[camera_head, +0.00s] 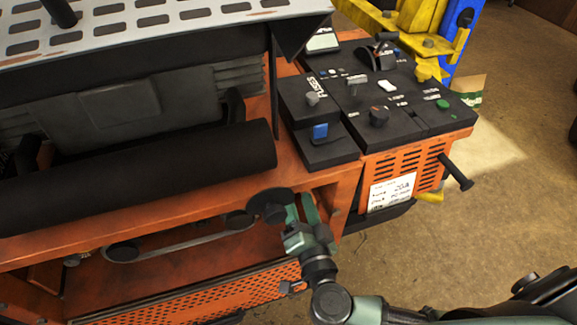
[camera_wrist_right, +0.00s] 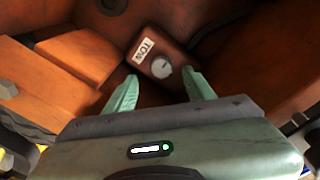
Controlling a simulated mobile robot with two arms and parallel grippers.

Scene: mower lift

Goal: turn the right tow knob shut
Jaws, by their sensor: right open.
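The tow knob (camera_wrist_right: 162,68) is a small round grey knob with a light mark, on a dark reddish-brown block with a white TOW label (camera_wrist_right: 144,51). In the right wrist view it lies between and just beyond the fingertips of my right gripper (camera_wrist_right: 161,78). The green fingers are open, one on each side, with no clear contact on the knob. In the head view my right gripper (camera_head: 301,212) reaches into the orange mower frame, beside a dark round disc (camera_head: 271,203). The knob is hidden in that view. My left gripper is out of view.
The orange frame (camera_head: 200,210) and a thick black roller (camera_head: 150,165) lie left of my right gripper. A black control panel (camera_head: 375,100) with knobs and switches sits above it. A black handle (camera_head: 456,172) sticks out at the right. Open floor (camera_head: 500,220) lies to the right.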

